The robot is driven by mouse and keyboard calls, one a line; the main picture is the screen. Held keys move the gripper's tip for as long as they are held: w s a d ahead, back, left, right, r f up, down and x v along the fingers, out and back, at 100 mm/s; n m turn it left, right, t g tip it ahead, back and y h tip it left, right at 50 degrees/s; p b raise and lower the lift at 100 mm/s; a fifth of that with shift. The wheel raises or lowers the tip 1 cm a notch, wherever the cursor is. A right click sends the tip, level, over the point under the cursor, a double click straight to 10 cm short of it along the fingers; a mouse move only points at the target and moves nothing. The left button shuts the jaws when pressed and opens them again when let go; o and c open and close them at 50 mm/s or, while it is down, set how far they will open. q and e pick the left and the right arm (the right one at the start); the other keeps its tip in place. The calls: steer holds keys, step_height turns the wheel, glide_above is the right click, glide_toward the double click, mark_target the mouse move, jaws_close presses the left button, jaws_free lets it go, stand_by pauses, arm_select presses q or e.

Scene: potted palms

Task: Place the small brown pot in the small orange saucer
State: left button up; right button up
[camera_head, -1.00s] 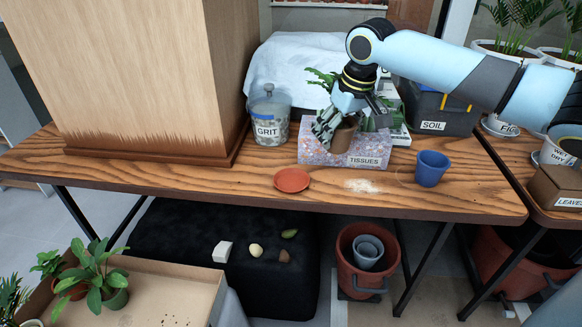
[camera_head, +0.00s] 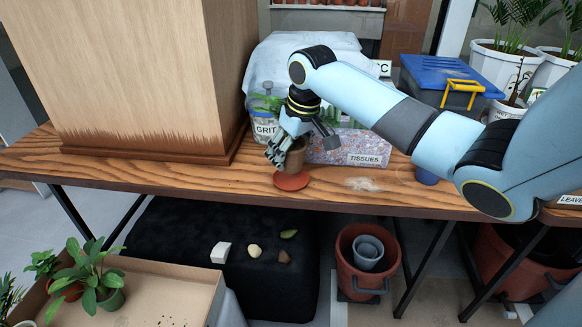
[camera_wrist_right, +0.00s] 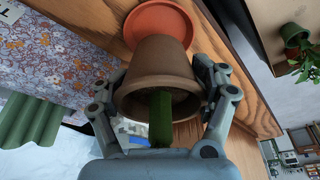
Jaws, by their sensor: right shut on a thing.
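The small brown pot (camera_head: 296,158) is held in my right gripper (camera_head: 288,150), just above the small orange saucer (camera_head: 292,182) on the wooden table. In the right wrist view, the fingers of the right gripper (camera_wrist_right: 162,100) press on both sides of the brown pot (camera_wrist_right: 155,68). The orange saucer (camera_wrist_right: 160,17) shows beyond its base. I cannot clearly tell whether pot and saucer touch. A green strip (camera_wrist_right: 160,118) shows at the pot's opening. My left gripper is not in view.
The patterned tissues box (camera_head: 345,148) stands right behind the pot. The grit jar (camera_head: 264,125) is to the left, partly hidden. A blue pot (camera_head: 427,177) is mostly hidden behind my right arm. The table's front edge lies close to the saucer.

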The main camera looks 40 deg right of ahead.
mark_target(291, 166)
step_height(291, 166, down, 4)
steer(key=shift+r+b, duration=0.1)
steer(key=shift+b, duration=0.2)
steer(key=o, duration=1.3)
steer(key=p+v, duration=0.2)
steer(key=v, duration=1)
steer(key=shift+r, duration=0.1)
